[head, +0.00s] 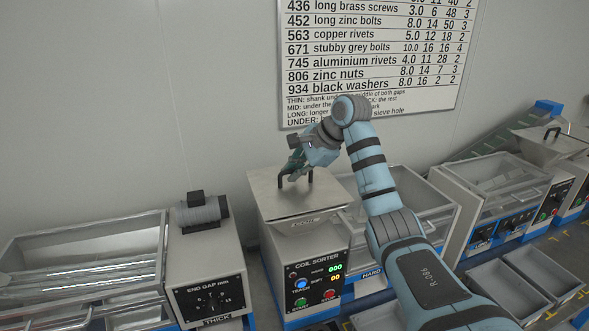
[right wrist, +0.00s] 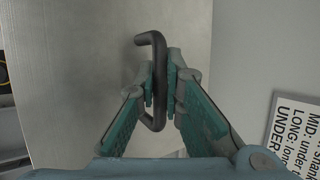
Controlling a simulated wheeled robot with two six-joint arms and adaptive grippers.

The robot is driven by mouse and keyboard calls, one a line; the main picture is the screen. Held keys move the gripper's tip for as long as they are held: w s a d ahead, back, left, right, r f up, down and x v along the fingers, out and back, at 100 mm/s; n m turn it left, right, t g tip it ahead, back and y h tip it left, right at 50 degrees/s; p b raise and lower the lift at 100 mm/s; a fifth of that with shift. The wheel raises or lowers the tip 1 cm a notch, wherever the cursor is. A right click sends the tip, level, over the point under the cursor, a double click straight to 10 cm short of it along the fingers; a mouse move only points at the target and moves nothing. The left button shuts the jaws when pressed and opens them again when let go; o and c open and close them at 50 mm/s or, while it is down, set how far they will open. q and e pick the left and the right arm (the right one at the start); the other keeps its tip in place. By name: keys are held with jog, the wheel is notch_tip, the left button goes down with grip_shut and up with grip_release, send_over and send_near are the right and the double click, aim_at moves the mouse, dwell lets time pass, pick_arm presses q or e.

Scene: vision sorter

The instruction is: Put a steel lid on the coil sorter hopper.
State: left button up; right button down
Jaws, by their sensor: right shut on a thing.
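The steel lid (head: 270,196) is a flat grey plate with a black bar handle (head: 296,176). It lies over the top of the coil sorter (head: 318,262), the middle machine in the head view. I cannot tell whether it is fully seated; the hopper opening under it is hidden. My right gripper (head: 294,168) is over the lid and shut on the handle. In the right wrist view, the two green finger pads (right wrist: 160,88) press on the black handle (right wrist: 156,50), with the lid's grey plate (right wrist: 90,70) behind it. My left gripper is not in view.
Open hoppers (head: 500,185) and grey bins (head: 540,270) stand to the right. A wall chart (head: 375,60) hangs behind.

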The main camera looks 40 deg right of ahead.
jog(key=shift+s+f, duration=0.15)
jog(key=shift+w, duration=0.2)
jog(key=shift+s+a, duration=0.15)
dwell(0.3)
jog(key=c, duration=1.6)
grip_release()
jog(key=shift+c, duration=0.2)
jog(key=shift+f, duration=0.1)
jog(key=v, duration=0.7)
jog(key=shift+s+r, duration=0.25)
jog(key=shift+r, duration=0.05)
jog(key=shift+w, duration=0.1)
